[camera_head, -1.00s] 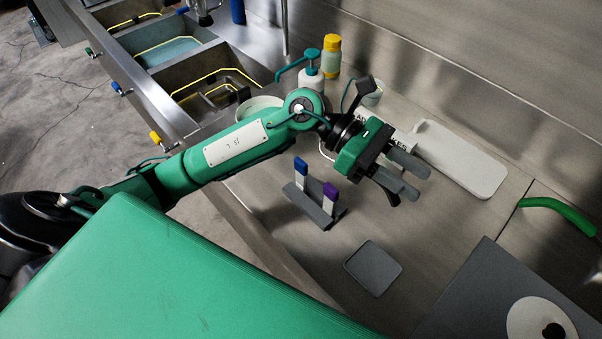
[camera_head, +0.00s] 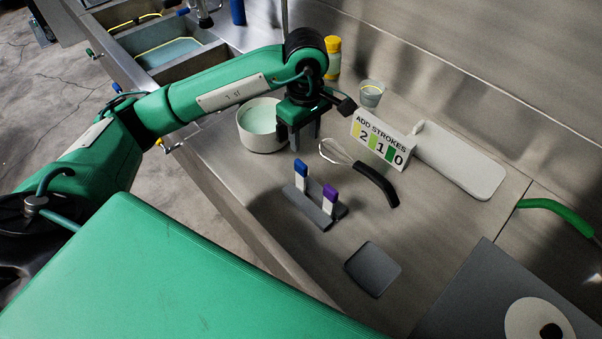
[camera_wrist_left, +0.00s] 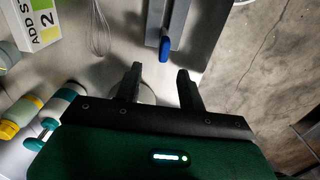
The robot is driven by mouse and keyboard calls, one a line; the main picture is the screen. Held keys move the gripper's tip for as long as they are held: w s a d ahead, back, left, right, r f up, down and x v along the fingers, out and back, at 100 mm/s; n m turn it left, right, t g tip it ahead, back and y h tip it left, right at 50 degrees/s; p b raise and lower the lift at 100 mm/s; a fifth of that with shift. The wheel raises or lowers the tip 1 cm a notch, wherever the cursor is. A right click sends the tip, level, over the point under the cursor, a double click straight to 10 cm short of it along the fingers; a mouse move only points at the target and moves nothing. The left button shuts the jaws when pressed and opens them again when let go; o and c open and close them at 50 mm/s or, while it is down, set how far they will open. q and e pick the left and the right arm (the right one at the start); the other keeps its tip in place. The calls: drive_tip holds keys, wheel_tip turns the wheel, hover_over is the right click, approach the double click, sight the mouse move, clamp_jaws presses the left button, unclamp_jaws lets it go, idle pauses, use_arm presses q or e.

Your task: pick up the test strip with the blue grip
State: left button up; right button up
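The test strip with the blue grip (camera_head: 301,169) stands upright in a dark grey holder (camera_head: 311,213), beside a strip with a purple grip (camera_head: 330,196). My left gripper (camera_head: 305,143) points downward above the counter, behind the blue grip and next to the pale bowl. In the left wrist view the blue grip (camera_wrist_left: 164,48) lies just beyond my left gripper (camera_wrist_left: 160,74), whose two fingers are apart with nothing between them. The purple strip is not seen in the wrist view. My right gripper is not in view.
A bowl of pale green liquid (camera_head: 258,122) stands close to the left gripper.

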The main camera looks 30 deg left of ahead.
sight(301, 163)
use_arm(q)
wheel_tip(301, 163, down, 6)
drive_tip(key=shift+s+r+p, duration=0.1)
drive_tip(key=shift+r+p, duration=0.05)
drive_tip(key=shift+p, duration=0.5)
drive_tip(key=shift+s+f+p, duration=0.1)
drive_tip(key=shift+f+p, duration=0.3)
drive_tip(key=shift+p, duration=0.1)
drive_tip(key=f, duration=0.1)
drive_tip(key=f+p, duration=0.2)
drive_tip(key=shift+s+a, duration=0.25)
drive_tip(key=shift+w+f, duration=0.1)
drive_tip(key=shift+f, duration=0.65)
clamp_jaws()
